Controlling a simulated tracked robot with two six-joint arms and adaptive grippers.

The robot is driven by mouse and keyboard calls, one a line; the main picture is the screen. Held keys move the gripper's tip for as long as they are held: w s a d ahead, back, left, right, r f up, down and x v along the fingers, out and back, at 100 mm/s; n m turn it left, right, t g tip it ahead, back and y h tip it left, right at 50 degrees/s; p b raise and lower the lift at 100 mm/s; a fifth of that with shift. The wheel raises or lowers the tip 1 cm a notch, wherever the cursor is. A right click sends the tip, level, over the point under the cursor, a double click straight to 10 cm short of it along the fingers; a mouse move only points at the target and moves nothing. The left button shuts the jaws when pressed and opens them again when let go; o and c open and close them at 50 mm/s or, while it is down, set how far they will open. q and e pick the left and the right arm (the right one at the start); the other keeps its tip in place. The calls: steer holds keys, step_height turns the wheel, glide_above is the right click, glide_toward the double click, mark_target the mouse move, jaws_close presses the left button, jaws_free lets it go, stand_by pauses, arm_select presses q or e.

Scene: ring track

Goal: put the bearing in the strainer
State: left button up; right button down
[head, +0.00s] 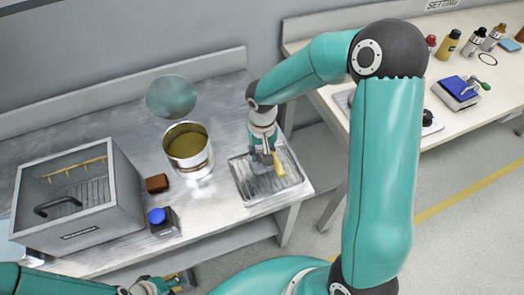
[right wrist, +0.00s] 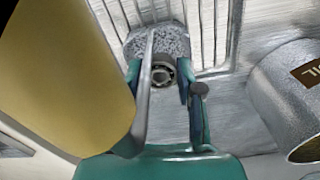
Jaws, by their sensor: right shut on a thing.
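The bearing (right wrist: 162,75) is a small metal ring between the fingertips of my right gripper (right wrist: 160,85), which is shut on it. In the head view, my right gripper (head: 263,155) is over the ribbed metal tray (head: 246,185) and hides the bearing. A grey speckled piece (right wrist: 172,42) lies just beyond the bearing in the wrist view. No strainer can be picked out with certainty; a grey open box (head: 88,222) with a ribbed floor and a dark handle stands at the left. My left gripper (head: 148,287) is at the bottom edge, partly cut off.
A metal can (head: 197,170) of yellowish liquid stands between box and tray, a greenish disc (head: 171,97) behind it. A brown block (head: 157,183) and a blue-capped jar (head: 163,224) are near the box. A yellow piece (right wrist: 65,75) is close beside the right gripper.

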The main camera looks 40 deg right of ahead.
steer(key=shift+f+b, duration=0.6)
steer(key=shift+b, duration=0.15)
steer(key=c, duration=0.7)
jaws_free()
steer(key=shift+c, duration=0.2)
steer(key=shift+r, duration=0.1)
steer(key=shift+r+p, duration=0.45)
steer(key=shift+p, duration=0.2)
step_height(320, 180, up, 12)
steer(key=shift+r+p, duration=0.15)
steer(key=shift+p, duration=0.15)
